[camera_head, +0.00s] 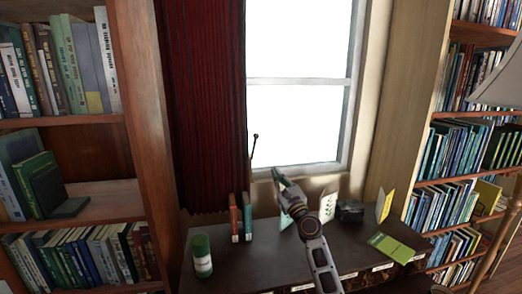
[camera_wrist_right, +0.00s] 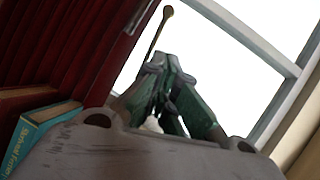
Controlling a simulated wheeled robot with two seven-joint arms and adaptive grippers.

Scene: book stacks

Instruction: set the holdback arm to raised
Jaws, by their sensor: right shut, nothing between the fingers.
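The holdback arm (camera_head: 254,148) is a thin dark rod with a small knob at its top, beside the right edge of the red curtain (camera_head: 203,100). It stands nearly upright, leaning slightly right. In the right wrist view the rod (camera_wrist_right: 157,35) looks brass-coloured and its lower end is hidden behind my fingers. My right gripper (camera_head: 276,174) is shut and empty, below and right of the rod in the head view. Its green-sided fingers (camera_wrist_right: 168,62) meet just below the rod in the wrist view; I cannot tell whether they touch it. My left gripper is not in view.
A dark cabinet top (camera_head: 270,262) lies below the window. On it stand a red book (camera_head: 233,218), a teal book (camera_head: 247,216), a green canister (camera_head: 202,256), a dark box (camera_head: 349,211) and cards. Bookshelves flank both sides. A lampshade (camera_head: 500,80) is at right.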

